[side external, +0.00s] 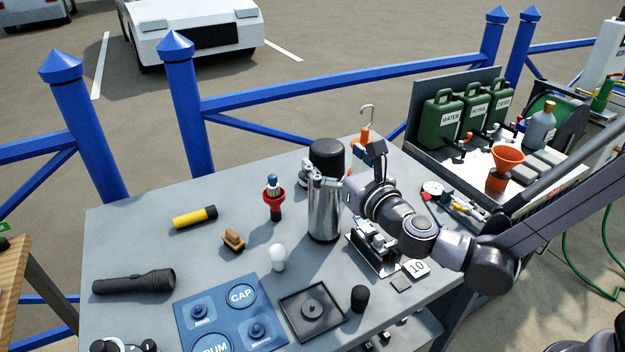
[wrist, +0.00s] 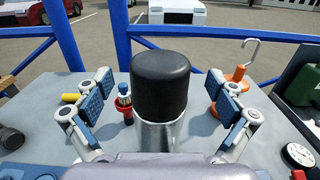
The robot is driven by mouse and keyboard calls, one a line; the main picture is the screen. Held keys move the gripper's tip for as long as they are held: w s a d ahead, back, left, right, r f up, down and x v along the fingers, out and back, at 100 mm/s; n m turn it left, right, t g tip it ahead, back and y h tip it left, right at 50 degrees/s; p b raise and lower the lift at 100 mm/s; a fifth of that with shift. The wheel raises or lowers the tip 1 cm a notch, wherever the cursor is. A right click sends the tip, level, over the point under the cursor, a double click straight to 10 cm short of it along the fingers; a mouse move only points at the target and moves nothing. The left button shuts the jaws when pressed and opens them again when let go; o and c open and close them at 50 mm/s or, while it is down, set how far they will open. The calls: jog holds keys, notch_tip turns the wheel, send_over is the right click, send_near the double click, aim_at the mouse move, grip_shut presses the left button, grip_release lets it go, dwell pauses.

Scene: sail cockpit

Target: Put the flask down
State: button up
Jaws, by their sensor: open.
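The flask (side external: 324,218) is a tall steel cylinder with a black cap. It stands upright on the grey table, near the middle in the side view. In the wrist view the flask (wrist: 160,85) fills the centre, its cap hiding what lies straight behind. My gripper (wrist: 164,98) is open, with one blue-padded finger on each side of the flask. Gaps show between both pads and the flask in the wrist view. In the side view my gripper (side external: 322,176) is at the flask's upper body, reaching in from the right.
A red-collared item (side external: 274,195), a light bulb (side external: 278,257), a square dark tray (side external: 291,299) and a small black cylinder (side external: 359,298) stand near the flask. An orange hook stand (side external: 361,142) is behind it. A blue labelled board (side external: 205,330) lies at front left.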

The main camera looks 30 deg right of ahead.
jog(key=w, duration=0.2)
jog(key=shift+w, duration=0.4)
jog(key=c, duration=1.9)
jog(key=shift+r, duration=0.1)
jog(key=shift+c, duration=0.2)
